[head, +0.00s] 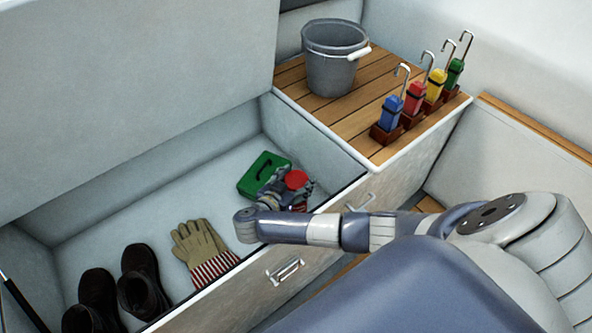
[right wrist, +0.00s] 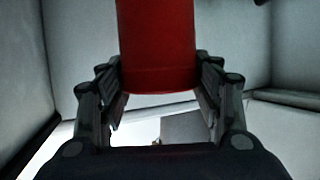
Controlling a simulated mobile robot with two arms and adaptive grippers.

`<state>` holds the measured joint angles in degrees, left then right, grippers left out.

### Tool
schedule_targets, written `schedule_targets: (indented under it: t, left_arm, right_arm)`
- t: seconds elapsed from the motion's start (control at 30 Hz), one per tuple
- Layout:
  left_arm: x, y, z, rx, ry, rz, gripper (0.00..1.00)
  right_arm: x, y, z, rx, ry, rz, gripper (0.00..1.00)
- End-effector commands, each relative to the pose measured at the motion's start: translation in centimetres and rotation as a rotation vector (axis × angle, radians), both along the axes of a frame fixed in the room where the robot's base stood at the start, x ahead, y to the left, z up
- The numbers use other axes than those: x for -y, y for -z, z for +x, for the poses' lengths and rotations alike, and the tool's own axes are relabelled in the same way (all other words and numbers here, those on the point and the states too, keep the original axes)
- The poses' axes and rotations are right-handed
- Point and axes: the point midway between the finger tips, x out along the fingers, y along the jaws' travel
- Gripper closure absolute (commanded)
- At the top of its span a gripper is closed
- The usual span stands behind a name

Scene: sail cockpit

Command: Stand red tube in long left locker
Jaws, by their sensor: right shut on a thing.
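The red tube shows in the head view as a round red end (head: 296,179) among the fingers of my right gripper (head: 285,192). In the right wrist view the red tube (right wrist: 157,45) stands between the two fingers of the right gripper (right wrist: 160,100), which is shut on it. The long left locker (head: 200,147) is open, and the gripper with the tube is over or inside its right part, by the green box. The tube looks roughly upright; its lower end is hidden in the head view, so I cannot tell whether it touches the floor. My left gripper is out of view.
In the locker lie a green box (head: 263,176), gloves (head: 199,243) with striped cuffs and dark boots (head: 142,282). Bare floor shows in its middle. A grey bucket (head: 334,60) and several coloured hooked-handle items (head: 415,98) stand on the slatted top at right.

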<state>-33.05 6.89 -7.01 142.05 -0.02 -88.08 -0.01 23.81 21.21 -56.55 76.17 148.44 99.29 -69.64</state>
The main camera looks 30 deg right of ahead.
Motion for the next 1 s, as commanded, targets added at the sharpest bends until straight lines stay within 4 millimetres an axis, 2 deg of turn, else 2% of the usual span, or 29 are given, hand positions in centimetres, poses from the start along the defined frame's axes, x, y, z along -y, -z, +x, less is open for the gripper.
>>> schedule_targets:
  t: [0.03, 0.1, 0.57, 0.8, 1.0]
  left_arm:
    - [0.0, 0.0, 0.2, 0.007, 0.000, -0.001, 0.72]
    - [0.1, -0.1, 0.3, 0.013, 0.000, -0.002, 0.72]
    - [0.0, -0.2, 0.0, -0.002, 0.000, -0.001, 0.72]
    - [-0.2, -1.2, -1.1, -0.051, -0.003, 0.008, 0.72]
    - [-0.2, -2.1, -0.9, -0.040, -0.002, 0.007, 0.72]
  right_arm:
    - [0.0, 0.1, 0.0, 0.000, 0.000, 0.001, 0.36]
    - [0.0, 0.1, 0.0, 0.000, 0.000, 0.000, 0.20]
    - [-0.2, -0.3, -0.1, -0.001, -0.001, 0.001, 0.20]
    - [-4.0, -2.1, -2.0, -0.002, -0.003, 0.005, 0.20]
    - [-7.6, -3.7, -3.8, -0.002, -0.002, 0.005, 0.20]
